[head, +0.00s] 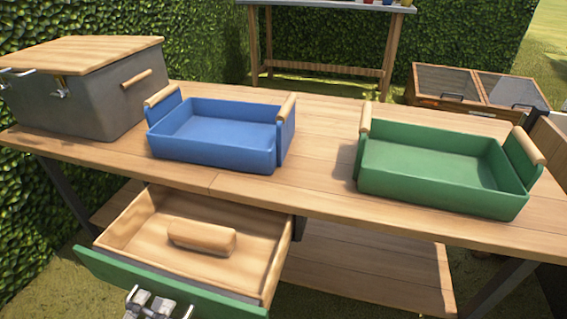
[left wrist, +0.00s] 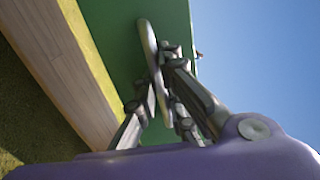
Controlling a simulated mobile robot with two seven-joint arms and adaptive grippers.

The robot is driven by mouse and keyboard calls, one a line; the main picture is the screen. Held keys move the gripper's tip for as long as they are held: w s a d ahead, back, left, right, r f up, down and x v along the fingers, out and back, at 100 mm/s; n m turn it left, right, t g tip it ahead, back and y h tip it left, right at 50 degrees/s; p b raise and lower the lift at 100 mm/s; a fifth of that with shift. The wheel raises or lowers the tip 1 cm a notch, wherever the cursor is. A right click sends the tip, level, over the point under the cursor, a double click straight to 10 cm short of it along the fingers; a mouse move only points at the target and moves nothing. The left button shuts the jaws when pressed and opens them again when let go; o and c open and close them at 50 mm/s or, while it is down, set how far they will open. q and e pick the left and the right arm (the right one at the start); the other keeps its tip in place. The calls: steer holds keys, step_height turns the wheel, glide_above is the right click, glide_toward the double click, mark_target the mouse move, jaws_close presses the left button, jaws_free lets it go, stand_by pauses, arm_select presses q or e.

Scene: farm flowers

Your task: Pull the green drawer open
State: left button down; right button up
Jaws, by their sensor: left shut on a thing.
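The green drawer (head: 125,272) hangs under the wooden workbench at the lower left in the head view. It stands pulled out, with its wooden inside showing. A wooden block with rounded edges (head: 201,237) lies in it. My left gripper (head: 157,303) is at the green front, partly cut off by the bottom edge. In the left wrist view the green front (left wrist: 112,30) fills the upper middle, and my left gripper (left wrist: 160,82) is shut on the drawer's pale bar handle (left wrist: 148,42). My right gripper is not in view.
A blue tray (head: 215,150) and a green tray (head: 440,195) stand on the workbench (head: 310,205). A grey box with a wooden lid (head: 105,105) stands at its left end. A lower shelf (head: 365,270) lies right of the drawer. A hedge stands behind.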

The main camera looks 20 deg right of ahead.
arm_select(q)
steer(key=shift+r+p+v, duration=0.1)
steer(key=shift+r+v, duration=0.05)
steer(key=shift+v, duration=0.7)
steer(key=shift+r+p+v, duration=0.1)
steer(key=shift+r+v, duration=0.05)
steer(key=shift+v, duration=0.65)
steer(key=shift+r+p+v, duration=0.1)
steer(key=shift+r+v, duration=0.1)
steer(key=shift+v, duration=0.65)
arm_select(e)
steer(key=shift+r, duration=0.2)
arm_select(q)
steer(key=c, duration=2.1)
jaws_free()
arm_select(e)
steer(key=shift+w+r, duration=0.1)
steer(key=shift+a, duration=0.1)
arm_select(q)
steer(key=v, duration=1.2)
steer(key=shift+a, duration=0.1)
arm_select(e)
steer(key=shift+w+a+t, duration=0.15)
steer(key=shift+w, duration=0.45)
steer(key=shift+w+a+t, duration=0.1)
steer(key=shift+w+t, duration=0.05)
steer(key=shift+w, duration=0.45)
